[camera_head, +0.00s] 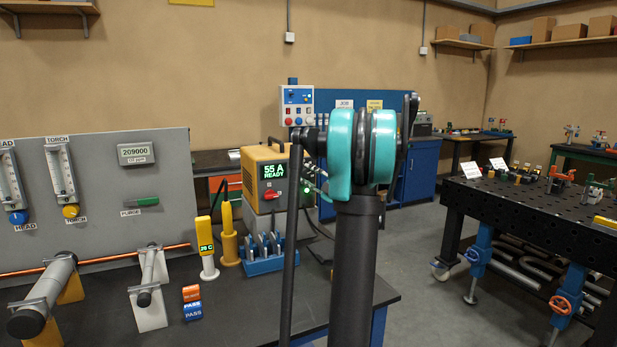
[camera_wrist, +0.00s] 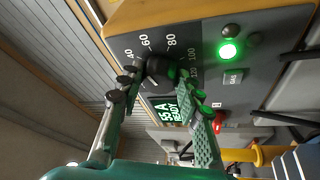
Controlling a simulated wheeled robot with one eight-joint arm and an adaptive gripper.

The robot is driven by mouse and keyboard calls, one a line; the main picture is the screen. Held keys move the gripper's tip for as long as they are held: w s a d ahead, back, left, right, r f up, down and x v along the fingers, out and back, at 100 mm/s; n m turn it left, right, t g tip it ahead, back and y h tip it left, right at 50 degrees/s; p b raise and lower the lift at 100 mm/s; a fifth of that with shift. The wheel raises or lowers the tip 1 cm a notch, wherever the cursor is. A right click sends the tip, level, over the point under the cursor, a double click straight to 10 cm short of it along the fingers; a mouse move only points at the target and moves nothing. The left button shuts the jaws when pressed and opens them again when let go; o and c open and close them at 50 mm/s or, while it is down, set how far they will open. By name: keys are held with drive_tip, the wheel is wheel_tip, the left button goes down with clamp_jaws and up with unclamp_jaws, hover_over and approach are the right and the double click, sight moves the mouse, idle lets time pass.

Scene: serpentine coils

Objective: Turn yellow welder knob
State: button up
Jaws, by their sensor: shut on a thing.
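The yellow welder (camera_head: 254,157) stands on a grey unit behind the dark bench in the head view. Its display (camera_head: 273,171) reads 55 A READY, and the same display (camera_wrist: 165,108) shows tilted in the wrist view. A dark round knob (camera_wrist: 159,69) sits on the welder's grey panel, beside a printed scale from 40 to 120. My gripper (camera_wrist: 155,76) is shut on this knob, a finger on either side. In the head view my arm hides most of the gripper and the knob.
A lit green lamp (camera_wrist: 228,51) sits on the panel near the knob. A yellow gauge (camera_head: 206,240), a blue rack (camera_head: 263,264) and PASS blocks (camera_head: 192,302) stand on the bench. A grey flowmeter panel (camera_head: 100,210) rises at left. Floor shows at right before a perforated table (camera_head: 530,205).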

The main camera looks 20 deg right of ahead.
idle(0.3)
drive_tip(key=o, duration=1.1)
drive_tip(key=shift+o, duration=0.2)
drive_tip(key=v, duration=1.2)
drive_tip(key=shift+n, duration=0.3)
drive_tip(key=shift+r, duration=0.1)
